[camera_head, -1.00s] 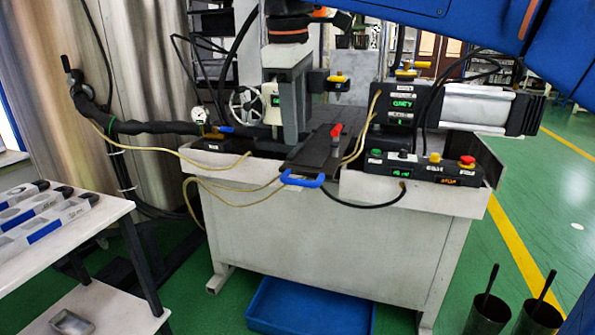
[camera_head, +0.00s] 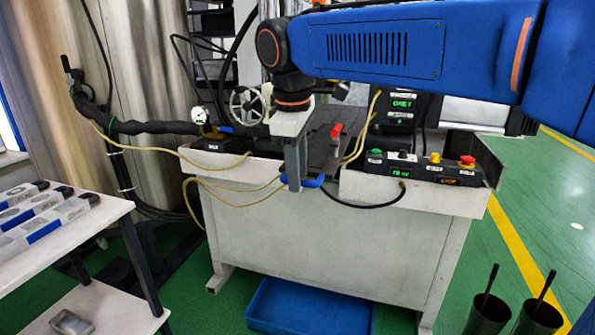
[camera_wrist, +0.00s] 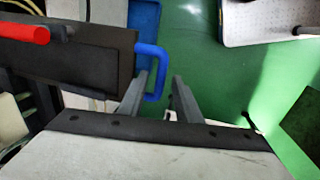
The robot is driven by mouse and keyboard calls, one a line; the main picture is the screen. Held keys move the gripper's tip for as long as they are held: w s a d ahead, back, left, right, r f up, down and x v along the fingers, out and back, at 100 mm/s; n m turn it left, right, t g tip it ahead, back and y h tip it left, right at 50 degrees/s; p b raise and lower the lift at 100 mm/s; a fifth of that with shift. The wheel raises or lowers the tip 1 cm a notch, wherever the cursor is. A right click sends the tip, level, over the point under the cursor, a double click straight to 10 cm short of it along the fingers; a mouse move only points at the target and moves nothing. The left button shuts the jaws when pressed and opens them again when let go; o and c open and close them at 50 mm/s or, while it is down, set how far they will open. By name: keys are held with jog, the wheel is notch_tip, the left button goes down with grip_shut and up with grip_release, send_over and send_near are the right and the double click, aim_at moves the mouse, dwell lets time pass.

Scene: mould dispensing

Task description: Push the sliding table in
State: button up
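The sliding table (camera_head: 328,153) is a dark plate on the white machine bench, partly hidden behind my gripper. Its blue handle (camera_head: 314,181) sticks out over the bench's front edge. My gripper (camera_head: 294,186) points down at the handle, its fingers covering the handle's left part. In the wrist view, the dark table (camera_wrist: 90,70) lies at the left and the blue handle (camera_wrist: 163,70) projects from its edge. My gripper's two fingers (camera_wrist: 159,80) stand apart, one on each side of the handle's outer bar, with gaps showing. Contact with the handle cannot be told.
A red lever (camera_head: 336,131) stands on the sliding table. A button panel (camera_head: 425,168) is to its right. Hoses hang along the bench front (camera_head: 330,240). A blue bin (camera_head: 300,305) lies below. A white side table (camera_head: 70,235) with moulds stands left.

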aim_at(329, 135)
grip_shut()
jog(key=shift+w, duration=0.1)
jog(key=w+d, duration=0.3)
jog(key=w, duration=0.7)
jog(key=w+d, duration=0.4)
jog(key=w, duration=0.6)
jog(key=w+d, duration=0.4)
jog(key=w, duration=0.6)
jog(key=shift+w+d+r, duration=0.1)
jog(key=shift+w+d, duration=0.15)
jog(key=shift+w, duration=0.45)
jog(key=shift+r, duration=0.1)
grip_release()
jog(key=shift+w, duration=0.1)
